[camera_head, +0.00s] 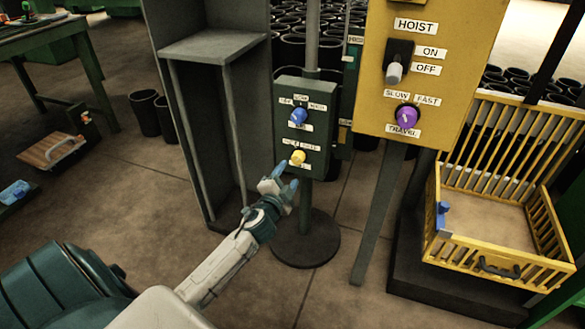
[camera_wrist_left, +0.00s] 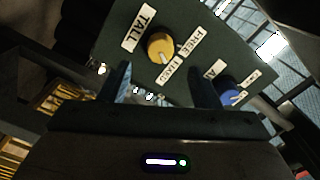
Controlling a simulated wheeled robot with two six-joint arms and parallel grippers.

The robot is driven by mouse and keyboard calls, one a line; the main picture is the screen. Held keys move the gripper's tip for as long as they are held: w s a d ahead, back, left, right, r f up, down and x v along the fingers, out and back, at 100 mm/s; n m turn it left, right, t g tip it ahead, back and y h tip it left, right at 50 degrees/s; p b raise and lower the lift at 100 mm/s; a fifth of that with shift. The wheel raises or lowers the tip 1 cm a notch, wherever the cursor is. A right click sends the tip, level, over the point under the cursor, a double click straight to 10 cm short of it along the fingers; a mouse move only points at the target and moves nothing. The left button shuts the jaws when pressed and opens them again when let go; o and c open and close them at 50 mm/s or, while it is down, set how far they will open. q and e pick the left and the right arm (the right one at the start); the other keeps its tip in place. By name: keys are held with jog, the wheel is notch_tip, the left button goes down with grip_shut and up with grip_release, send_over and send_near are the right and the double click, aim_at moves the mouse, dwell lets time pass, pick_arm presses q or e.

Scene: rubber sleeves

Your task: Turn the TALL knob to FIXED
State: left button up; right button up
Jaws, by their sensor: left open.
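The TALL knob is the yellow knob (camera_head: 297,157) on the lower part of a dark green control box (camera_head: 318,100) on a post. In the left wrist view the yellow knob (camera_wrist_left: 160,46) sits beside the TALL label (camera_wrist_left: 140,29), with FREE (camera_wrist_left: 191,42) and FIXED (camera_wrist_left: 173,68) labels on its other side. I cannot surely tell which label its pointer faces. My left gripper (camera_head: 278,186) is open, just below and left of the knob, apart from it. In the wrist view its fingers (camera_wrist_left: 160,85) point toward the box with nothing between them. My right gripper is not in view.
A blue knob (camera_head: 298,116) is above the yellow one on the same box. Right of it, a yellow panel (camera_head: 440,60) carries a HOIST switch (camera_head: 396,70) and a purple TRAVEL knob (camera_head: 407,117). A grey shelf frame (camera_head: 212,48) stands left, a yellow crate (camera_head: 460,248) right.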

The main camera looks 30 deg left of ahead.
pick_arm(q)
jog(key=shift+v, duration=2.25)
